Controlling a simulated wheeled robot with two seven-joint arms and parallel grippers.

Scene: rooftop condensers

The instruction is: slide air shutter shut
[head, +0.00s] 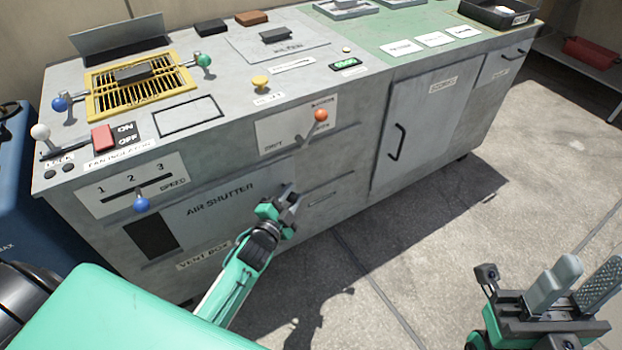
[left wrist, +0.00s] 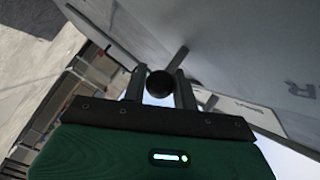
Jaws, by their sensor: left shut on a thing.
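The air shutter (head: 222,212) is a flat grey labelled panel on the cabinet's front. A dark opening (head: 152,238) shows at its left. My left gripper (head: 285,203) is at the panel's right end. In the left wrist view, my left gripper's fingers (left wrist: 160,88) are on either side of a dark round knob (left wrist: 160,82) and shut on it. The knob is hidden by the gripper in the head view. My right gripper (head: 578,288) is open and empty above the floor at the lower right.
A blue-knobbed speed lever (head: 141,204) sits above the opening. An orange-knobbed lever (head: 321,115) stands above and right of my left gripper. A cabinet door with a black handle (head: 397,142) is further right. The concrete floor (head: 430,230) in front is clear.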

